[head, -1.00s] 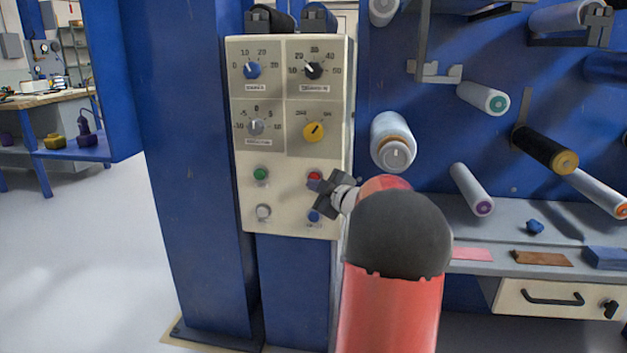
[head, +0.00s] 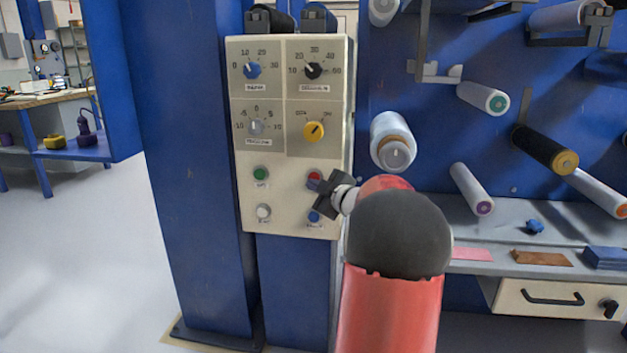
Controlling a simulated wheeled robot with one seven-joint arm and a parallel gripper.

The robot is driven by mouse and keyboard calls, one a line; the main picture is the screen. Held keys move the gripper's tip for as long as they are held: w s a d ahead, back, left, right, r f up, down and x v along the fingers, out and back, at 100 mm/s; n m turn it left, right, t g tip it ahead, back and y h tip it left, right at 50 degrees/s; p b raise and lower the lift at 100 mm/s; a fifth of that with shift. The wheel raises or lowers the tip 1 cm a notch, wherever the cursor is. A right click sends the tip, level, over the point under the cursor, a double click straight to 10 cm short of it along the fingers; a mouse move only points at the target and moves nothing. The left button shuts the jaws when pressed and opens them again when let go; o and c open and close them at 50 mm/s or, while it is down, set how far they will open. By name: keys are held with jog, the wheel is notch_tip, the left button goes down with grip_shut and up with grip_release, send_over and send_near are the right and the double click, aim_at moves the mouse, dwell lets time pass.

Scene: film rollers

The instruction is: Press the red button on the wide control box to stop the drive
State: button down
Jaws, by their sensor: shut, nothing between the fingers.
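The wide control box (head: 284,192) is a cream panel mounted on a blue post, with dials above and buttons below. The red button (head: 314,176) is at the right of the upper button row, its lower part partly covered by my gripper. My gripper (head: 317,185) is shut and empty, its tips in front of the panel at the lower edge of the red button. I cannot tell from this view whether the tips touch the button.
Near the red button are a green button (head: 260,174), a white button (head: 263,212) and a blue button (head: 314,216). A yellow knob (head: 314,131) sits above. Several rollers, such as a white one (head: 393,142), stick out from the blue wall at right.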

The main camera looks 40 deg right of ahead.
jog(key=shift+w+d, duration=0.1)
jog(key=shift+w+d+p, duration=0.15)
jog(key=shift+d+p, duration=0.1)
jog(key=shift+p, duration=0.05)
jog(key=shift+w+d+p, duration=0.3)
jog(key=shift+w, duration=0.05)
dwell(0.9)
jog(key=shift+s, duration=0.1)
jog(key=shift+s+a+b, duration=0.35)
jog(key=shift+s+a, duration=0.15)
jog(key=shift+a, duration=0.15)
jog(key=s+a+b, duration=0.1)
jog(key=s+a, duration=0.2)
jog(key=shift+s+a, duration=0.15)
jog(key=shift+a, duration=0.25)
dwell(0.3)
